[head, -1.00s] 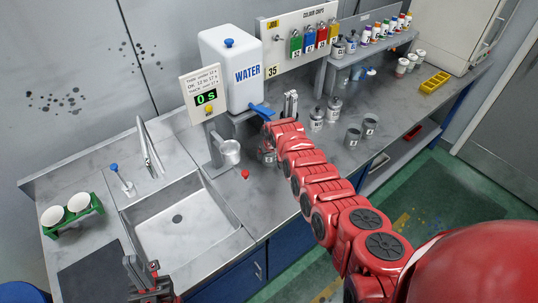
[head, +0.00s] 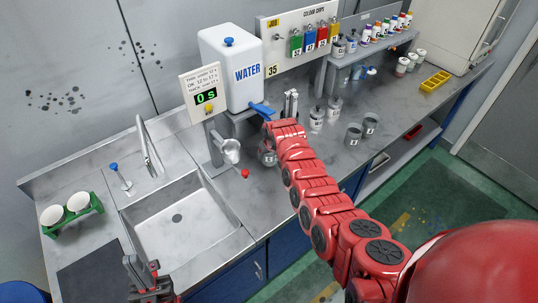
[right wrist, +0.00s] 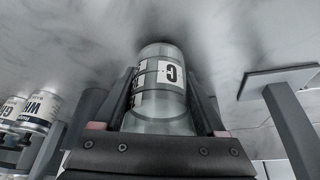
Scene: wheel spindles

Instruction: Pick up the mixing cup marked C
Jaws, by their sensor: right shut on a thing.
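The mixing cup marked C (right wrist: 160,90) is a grey, clear-looking cup with a black-and-white label in the right wrist view. It sits between the two fingers of my right gripper (right wrist: 165,115), which are shut on its sides. In the head view the cup (head: 267,157) shows partly under my right gripper (head: 270,140), beside the water stand; I cannot tell whether it touches the counter. My left gripper (head: 143,266) is open and empty at the lower left, in front of the sink.
The sink (head: 178,218) lies to the left.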

